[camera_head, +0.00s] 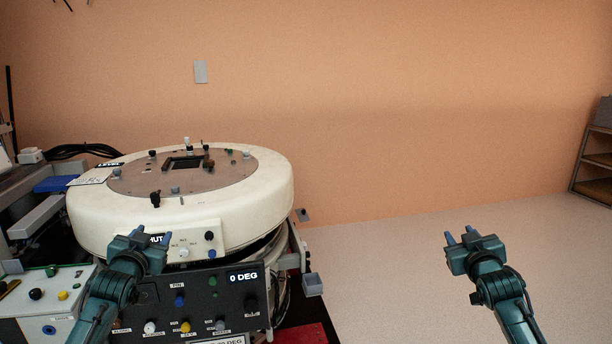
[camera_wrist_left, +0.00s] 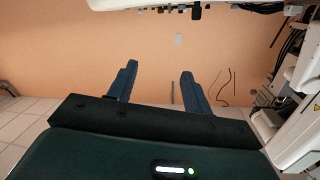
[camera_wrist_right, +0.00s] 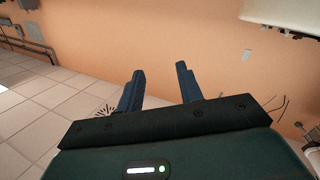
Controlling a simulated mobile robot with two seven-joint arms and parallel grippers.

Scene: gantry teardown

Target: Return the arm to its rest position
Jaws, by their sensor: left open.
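My left gripper (camera_head: 150,234) is in front of the large white round machine head, near its front control panel. In the left wrist view its two blue fingers (camera_wrist_left: 156,88) stand apart with nothing between them. I cannot tell from the head view how close it is to the panel. My right gripper (camera_head: 459,236) is raised over open floor at the right, well clear of the machine. In the right wrist view its fingers (camera_wrist_right: 160,88) are apart and empty.
The white round gantry (camera_head: 180,212) stands at left, with a black control panel (camera_head: 215,300) reading "0 DEG" below. A white control box (camera_head: 45,305) is at far left. A shelf (camera_head: 594,165) stands at far right. The floor (camera_head: 400,270) between is clear.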

